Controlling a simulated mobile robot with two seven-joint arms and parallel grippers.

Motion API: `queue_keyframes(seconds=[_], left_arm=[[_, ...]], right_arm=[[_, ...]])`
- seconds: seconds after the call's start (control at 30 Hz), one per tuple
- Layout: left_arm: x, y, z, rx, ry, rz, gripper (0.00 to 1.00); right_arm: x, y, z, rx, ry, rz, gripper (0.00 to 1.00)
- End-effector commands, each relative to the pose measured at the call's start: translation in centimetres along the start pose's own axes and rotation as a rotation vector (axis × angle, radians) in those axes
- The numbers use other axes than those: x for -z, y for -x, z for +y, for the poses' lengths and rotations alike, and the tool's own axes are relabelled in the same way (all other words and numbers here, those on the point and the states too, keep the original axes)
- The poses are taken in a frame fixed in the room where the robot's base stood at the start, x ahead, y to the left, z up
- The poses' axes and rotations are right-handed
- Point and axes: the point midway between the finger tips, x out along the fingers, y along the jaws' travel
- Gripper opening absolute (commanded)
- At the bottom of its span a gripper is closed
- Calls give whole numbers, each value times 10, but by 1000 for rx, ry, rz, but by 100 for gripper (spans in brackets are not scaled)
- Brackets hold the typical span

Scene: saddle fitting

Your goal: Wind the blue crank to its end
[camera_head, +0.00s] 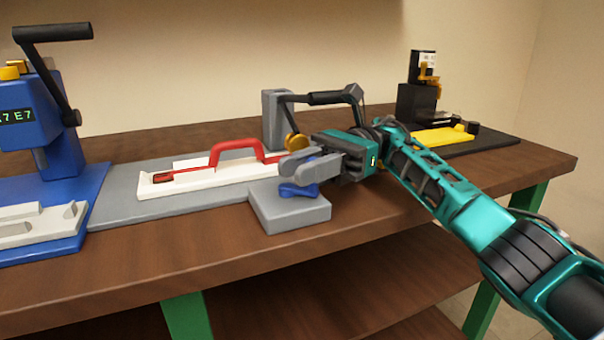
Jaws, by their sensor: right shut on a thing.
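The blue crank (297,190) sits on top of a grey block (288,212) at the front of a long grey fixture plate, in the middle of the bench. My right gripper (293,170) reaches in from the right and is shut on the crank. Its fingers hide the upper part of the crank. My left gripper is not in view.
Behind stand a white bed with a red handle (228,147) and a grey post (275,120) with a black lever. A blue press (45,120) is at left, a black device with a yellow block (440,137) at back right. The front bench edge (350,240) is clear.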

Motion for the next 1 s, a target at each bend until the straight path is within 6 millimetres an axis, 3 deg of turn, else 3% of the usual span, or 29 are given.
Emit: queue_keyframes(seconds=[0.77,0.8,1.0], left_arm=[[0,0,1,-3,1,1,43],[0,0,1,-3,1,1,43],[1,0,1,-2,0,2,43]], right_arm=[[-7,3,-1,-55,14,-8,0],[-7,3,-1,-55,14,-7,29],[-4,2,-1,-57,9,-4,48]])
